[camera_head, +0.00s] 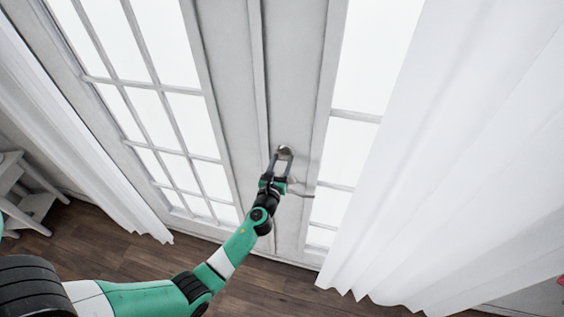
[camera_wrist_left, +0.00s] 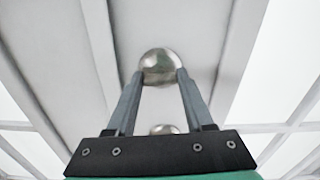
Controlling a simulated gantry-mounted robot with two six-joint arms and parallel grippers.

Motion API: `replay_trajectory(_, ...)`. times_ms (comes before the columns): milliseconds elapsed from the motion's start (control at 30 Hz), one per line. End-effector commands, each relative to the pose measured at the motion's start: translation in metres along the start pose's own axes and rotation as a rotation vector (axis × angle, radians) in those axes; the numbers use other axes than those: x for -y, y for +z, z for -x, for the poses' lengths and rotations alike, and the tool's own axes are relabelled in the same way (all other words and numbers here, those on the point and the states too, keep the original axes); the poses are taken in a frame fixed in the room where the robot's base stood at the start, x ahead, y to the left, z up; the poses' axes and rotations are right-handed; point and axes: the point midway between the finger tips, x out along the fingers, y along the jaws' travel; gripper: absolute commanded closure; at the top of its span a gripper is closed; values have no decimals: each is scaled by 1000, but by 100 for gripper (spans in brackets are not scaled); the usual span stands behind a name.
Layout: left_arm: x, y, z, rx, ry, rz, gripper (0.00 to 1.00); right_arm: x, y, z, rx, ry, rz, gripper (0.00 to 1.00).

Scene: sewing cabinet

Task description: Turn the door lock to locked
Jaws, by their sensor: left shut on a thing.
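The door lock (camera_head: 285,151) is a round metal piece on the grey-white door (camera_head: 234,90), beside the seam between the two door leaves. It also shows in the left wrist view as a shiny disc (camera_wrist_left: 160,66). My left gripper (camera_head: 283,158) is at the lock, with one fingertip on each side of it. In the left wrist view the two grey fingers (camera_wrist_left: 158,80) are shut on the lock. The lock's turn piece is hidden between the fingertips, so its angle cannot be told. My right gripper is not in view.
A lever handle (camera_head: 303,195) sits just below the lock, close to my left gripper; a metal part shows between the fingers (camera_wrist_left: 164,129). White curtains hang left (camera_head: 80,130) and right (camera_head: 440,150). A small white table (camera_head: 30,195) stands far left. The wooden floor (camera_head: 130,262) is clear.

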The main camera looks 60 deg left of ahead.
Motion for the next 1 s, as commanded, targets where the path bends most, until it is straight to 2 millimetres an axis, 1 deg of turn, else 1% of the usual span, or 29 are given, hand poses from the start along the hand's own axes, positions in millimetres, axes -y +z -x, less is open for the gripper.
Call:
replay_trajectory(267, -1, -2, 0, 0, 0, 211, 100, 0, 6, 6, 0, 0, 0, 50)
replay_trajectory(1000, -2, -3, 0, 1, -1, 915, 100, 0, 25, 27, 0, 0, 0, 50)
